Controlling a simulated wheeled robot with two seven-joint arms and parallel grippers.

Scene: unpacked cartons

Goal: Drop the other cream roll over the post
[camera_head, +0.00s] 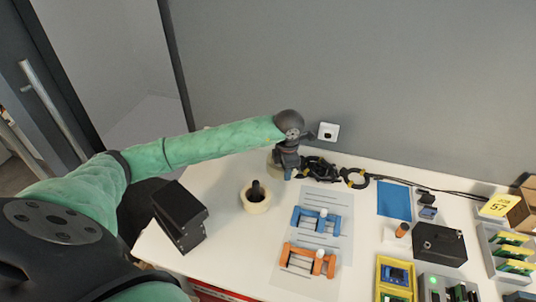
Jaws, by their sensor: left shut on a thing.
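A cream roll (255,204) sits on the white table around a short dark post (256,187), whose top shows in the roll's hole. My left gripper (285,171) points down behind and to the right of that roll and is shut on the other cream roll (273,167). The gripper partly hides this roll, and I cannot tell whether it touches the table. It is apart from the post. My right gripper is not in view.
Black cables (320,167) lie just right of my left gripper. Dark boxes (180,217) stand at the table's left. Blue and orange clamps (316,220) lie on a pale sheet to the right. A black box (438,245) and bins are farther right. A wall socket (328,131) is behind.

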